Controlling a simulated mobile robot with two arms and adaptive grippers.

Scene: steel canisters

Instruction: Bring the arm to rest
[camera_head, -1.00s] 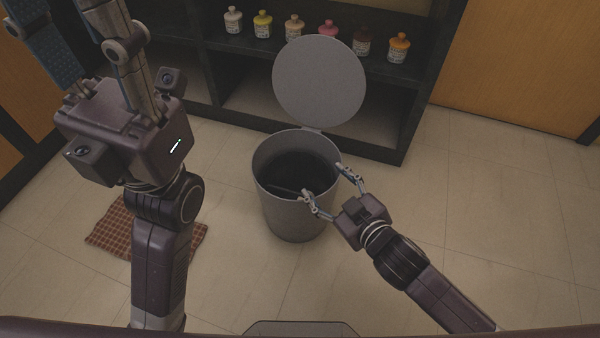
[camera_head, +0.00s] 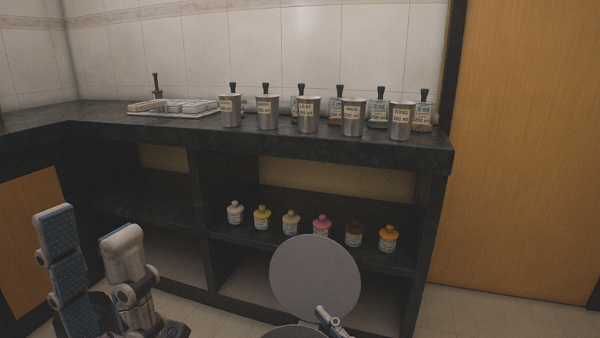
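My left gripper (camera_head: 88,228) points up at the lower left of the head view. Its two fingers stand apart with nothing between them; one shows a blue ribbed pad. Of my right gripper, only one finger (camera_head: 330,322) shows at the bottom edge, in front of the bin's round grey lid (camera_head: 315,277). Its other finger is out of frame. The lid stands open and upright; only a sliver of the bin's rim (camera_head: 292,331) shows below it. A row of steel canisters (camera_head: 309,116) stands upright on the dark counter, apart from both grippers.
The dark counter (camera_head: 330,147) also holds a pale tray (camera_head: 185,114) and several labelled containers with dark tops (camera_head: 377,108) behind the canisters. Several small bottles with coloured caps (camera_head: 321,226) stand on the shelf below. A wooden door (camera_head: 525,150) is at the right.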

